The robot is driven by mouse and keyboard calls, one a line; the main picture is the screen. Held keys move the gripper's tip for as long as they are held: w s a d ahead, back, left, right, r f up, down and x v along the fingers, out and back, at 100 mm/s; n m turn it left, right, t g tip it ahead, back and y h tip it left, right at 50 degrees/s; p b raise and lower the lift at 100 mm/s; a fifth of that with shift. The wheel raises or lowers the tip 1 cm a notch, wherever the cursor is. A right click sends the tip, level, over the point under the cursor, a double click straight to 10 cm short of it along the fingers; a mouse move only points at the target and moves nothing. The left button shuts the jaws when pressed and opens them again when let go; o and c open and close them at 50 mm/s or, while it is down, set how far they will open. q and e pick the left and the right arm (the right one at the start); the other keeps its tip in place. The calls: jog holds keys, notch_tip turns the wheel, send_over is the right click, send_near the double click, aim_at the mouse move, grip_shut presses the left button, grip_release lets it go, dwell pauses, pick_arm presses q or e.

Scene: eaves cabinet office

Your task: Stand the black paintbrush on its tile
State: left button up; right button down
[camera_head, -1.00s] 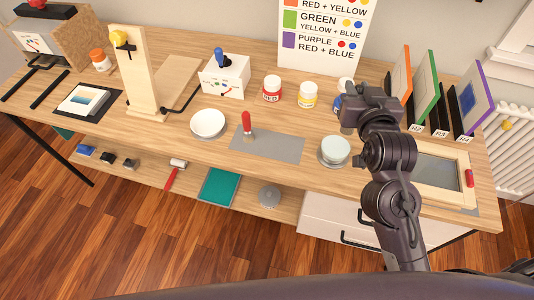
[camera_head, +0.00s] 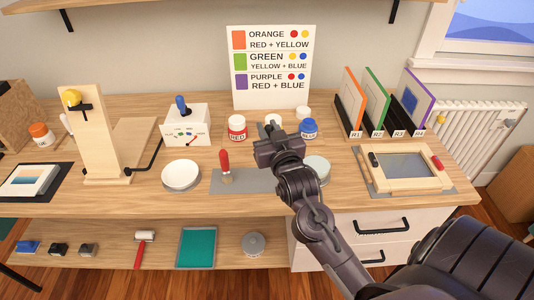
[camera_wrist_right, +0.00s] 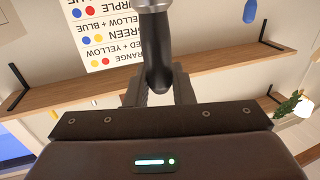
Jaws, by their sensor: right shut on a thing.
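My right gripper (camera_head: 278,150) is above the bench, in front of the paint jars. In the right wrist view it is shut on the black paintbrush (camera_wrist_right: 157,58), whose black handle ends between the fingers. Its silver collar is at the top edge of that picture, and the bristles are out of frame. The brush is hidden behind the gripper in the head view. A grey flat plate (camera_head: 245,185) lies on the bench below and left of the gripper. A red-handled tool (camera_head: 225,162) stands upright on it. I cannot tell which surface is the brush's tile. My left gripper is not in view.
Red (camera_head: 237,128) and blue (camera_head: 308,129) jars stand behind the gripper. A white dish (camera_head: 181,176) is left of the plate, a pale round dish (camera_head: 319,167) right. A wooden screen frame (camera_head: 440,178) and upright panels (camera_head: 376,95) are at the right.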

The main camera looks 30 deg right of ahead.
notch_tip(320, 180, down, 3)
jog(key=shift+f, duration=0.2)
notch_tip(320, 180, down, 4)
jog(key=shift+f, duration=0.15)
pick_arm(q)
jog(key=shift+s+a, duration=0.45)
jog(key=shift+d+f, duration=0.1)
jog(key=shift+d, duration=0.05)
pick_arm(e)
jog(key=c, duration=1.3)
grip_release()
jog(key=shift+f, duration=0.1)
jog(key=shift+o, duration=0.2)
